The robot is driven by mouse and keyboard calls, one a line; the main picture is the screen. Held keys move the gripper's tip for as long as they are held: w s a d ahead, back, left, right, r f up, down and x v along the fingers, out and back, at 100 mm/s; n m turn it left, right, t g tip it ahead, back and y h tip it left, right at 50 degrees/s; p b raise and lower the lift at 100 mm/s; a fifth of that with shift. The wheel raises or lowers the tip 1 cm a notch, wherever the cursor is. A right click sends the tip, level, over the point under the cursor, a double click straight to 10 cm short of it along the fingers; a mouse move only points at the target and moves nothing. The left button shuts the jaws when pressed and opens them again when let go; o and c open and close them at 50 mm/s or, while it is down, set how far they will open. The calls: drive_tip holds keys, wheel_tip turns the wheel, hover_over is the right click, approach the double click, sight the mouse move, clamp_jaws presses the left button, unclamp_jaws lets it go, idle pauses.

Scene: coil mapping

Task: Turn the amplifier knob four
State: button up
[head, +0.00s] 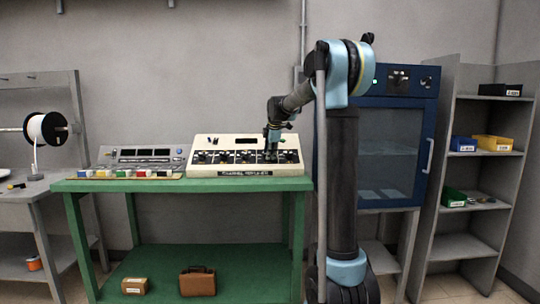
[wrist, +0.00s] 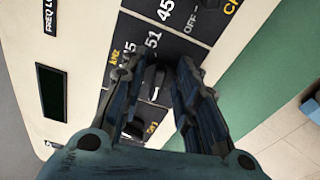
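The cream amplifier console (head: 204,167) stands on the green bench, with a row of dark knobs along a black front strip. My gripper (head: 270,154) is at the right part of this row in the head view and covers the knob there. In the wrist view my gripper (wrist: 159,68) has its two fingers on either side of a dark knob (wrist: 154,77), with gaps seen beside it. The label 51 is by this knob. Another knob (wrist: 134,128) lies below it in the picture. I cannot read which number the straddled knob has.
A grey control panel (head: 145,154) and several coloured blocks sit left on the green bench (head: 180,186). A blue cabinet (head: 405,82) and a grey shelf (head: 480,102) with bins stand right. A wire spool (head: 48,128) is at far left. A brown case (head: 197,281) lies below.

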clamp_jaws()
